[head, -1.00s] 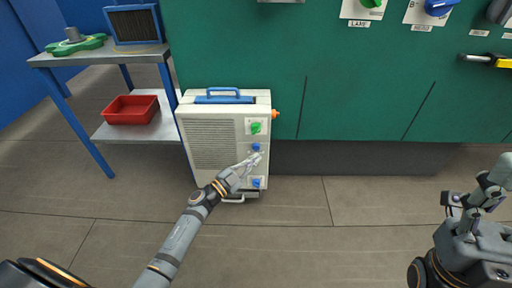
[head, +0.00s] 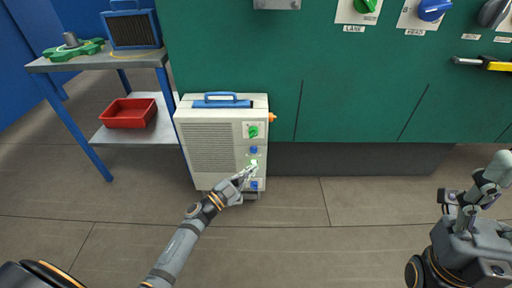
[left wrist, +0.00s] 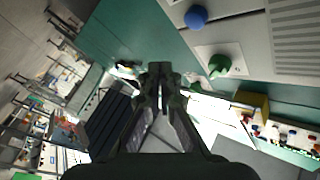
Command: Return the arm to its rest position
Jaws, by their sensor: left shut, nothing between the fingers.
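My left gripper (head: 249,173) is shut and empty in front of the lower right of a beige cabinet (head: 211,145). My left arm reaches up to it from the bottom of the head view.
A table (head: 95,61) at the left holds a framed black panel (head: 132,29) and a green part (head: 75,49). A red bin (head: 129,113) sits on its lower shelf. A green wall panel (head: 350,85) stands behind the cabinet. The floor between my arms is clear.

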